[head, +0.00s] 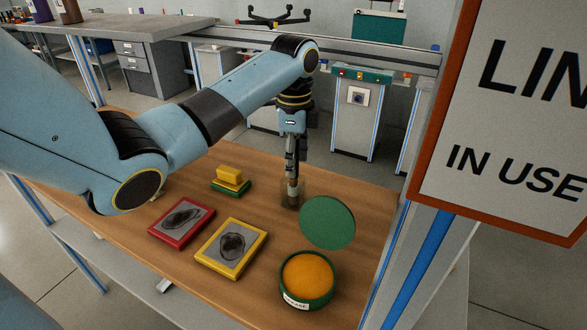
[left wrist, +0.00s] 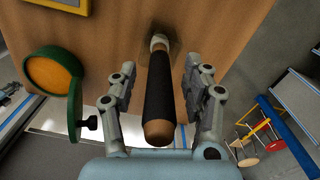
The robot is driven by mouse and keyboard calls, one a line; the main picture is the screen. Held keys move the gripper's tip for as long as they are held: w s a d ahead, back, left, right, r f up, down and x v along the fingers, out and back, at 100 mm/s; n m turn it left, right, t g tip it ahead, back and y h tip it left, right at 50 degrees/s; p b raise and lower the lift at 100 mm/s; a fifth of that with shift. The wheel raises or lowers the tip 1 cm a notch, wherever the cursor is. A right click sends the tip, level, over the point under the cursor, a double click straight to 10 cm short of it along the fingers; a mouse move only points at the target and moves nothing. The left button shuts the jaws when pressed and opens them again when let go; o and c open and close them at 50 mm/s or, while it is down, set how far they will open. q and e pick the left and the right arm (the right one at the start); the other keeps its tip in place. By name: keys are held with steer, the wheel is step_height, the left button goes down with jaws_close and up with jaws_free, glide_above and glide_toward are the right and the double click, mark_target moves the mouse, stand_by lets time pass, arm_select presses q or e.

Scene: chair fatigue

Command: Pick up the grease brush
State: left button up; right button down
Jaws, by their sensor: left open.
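The grease brush stands upright in a small dark, see-through holder (head: 291,194) on the wooden table. In the left wrist view the brush (left wrist: 158,90) shows a dark grip, a brown rounded end toward the camera and a pale collar at the far end. My left gripper (head: 291,170) points down over it. In the left wrist view my left gripper (left wrist: 167,78) is open, with one finger on each side of the handle and gaps visible on both sides. The bristles are hidden. My right gripper is not in view.
A green tin of orange grease (head: 307,277) stands near the front, its round green lid (head: 327,222) tilted up beside the brush. A red-framed tray (head: 181,222), a yellow-framed tray (head: 232,247) and a yellow block (head: 229,175) lie left. A large sign (head: 520,120) blocks the right.

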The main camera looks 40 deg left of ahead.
arm_select(q)
steer(key=shift+c, duration=0.4)
steer(key=shift+c, duration=1.2)
jaws_close()
steer(key=shift+r, duration=0.15)
